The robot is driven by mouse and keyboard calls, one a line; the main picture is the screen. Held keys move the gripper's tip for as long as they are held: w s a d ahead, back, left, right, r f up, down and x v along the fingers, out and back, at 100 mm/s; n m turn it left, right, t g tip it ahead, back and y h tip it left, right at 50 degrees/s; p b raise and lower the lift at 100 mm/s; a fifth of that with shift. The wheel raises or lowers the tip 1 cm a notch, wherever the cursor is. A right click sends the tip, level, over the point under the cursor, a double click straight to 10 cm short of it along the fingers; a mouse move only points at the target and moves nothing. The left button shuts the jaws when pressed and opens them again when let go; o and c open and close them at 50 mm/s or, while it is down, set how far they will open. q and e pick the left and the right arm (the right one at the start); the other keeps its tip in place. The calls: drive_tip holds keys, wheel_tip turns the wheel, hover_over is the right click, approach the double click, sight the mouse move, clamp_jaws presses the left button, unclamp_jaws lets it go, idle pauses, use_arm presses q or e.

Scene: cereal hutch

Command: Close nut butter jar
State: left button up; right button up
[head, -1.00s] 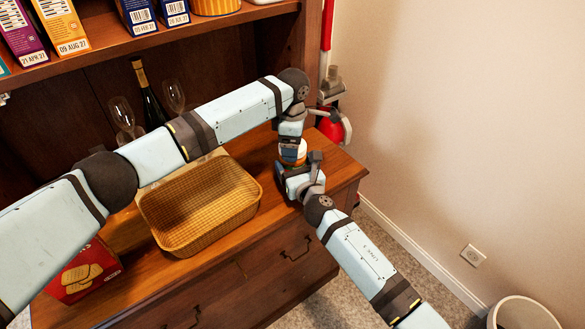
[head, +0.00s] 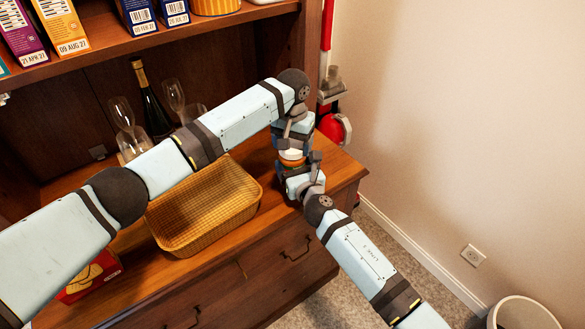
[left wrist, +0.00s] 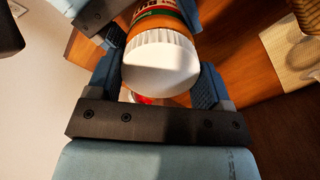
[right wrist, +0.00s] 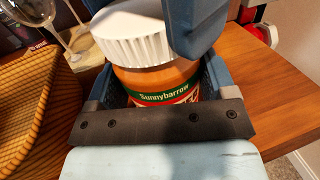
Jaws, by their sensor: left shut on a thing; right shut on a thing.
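The nut butter jar (head: 290,163) has an orange-brown body, a green-and-red label and a ribbed white lid. It stands upright near the right end of the hutch counter. My right gripper (right wrist: 155,85) is shut on the jar's body, one finger on each side. The white lid (right wrist: 135,35) sits on top of the jar; I cannot tell how tightly it is seated. My left gripper (left wrist: 157,75) comes from above and is shut around the lid (left wrist: 160,60). Its finger hides the lid's right side in the right wrist view.
A wicker basket (head: 205,212) stands left of the jar, with a red box (head: 90,277) beyond my left arm. Wine glasses (head: 124,120) and a dark bottle (head: 150,105) stand behind. The counter's right edge is close to the jar; a red extinguisher (head: 333,129) is beyond it.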

use_arm(q)
drive_tip(key=m, duration=1.3)
drive_tip(key=shift+m, duration=0.3)
drive_tip(key=m, duration=0.6)
drive_tip(key=shift+m, duration=0.4)
drive_tip(key=m, duration=0.8)
drive_tip(key=shift+m, duration=0.3)
drive_tip(key=o, duration=1)
drive_tip(key=shift+o, duration=0.2)
wheel_tip(320, 180, up, 12)
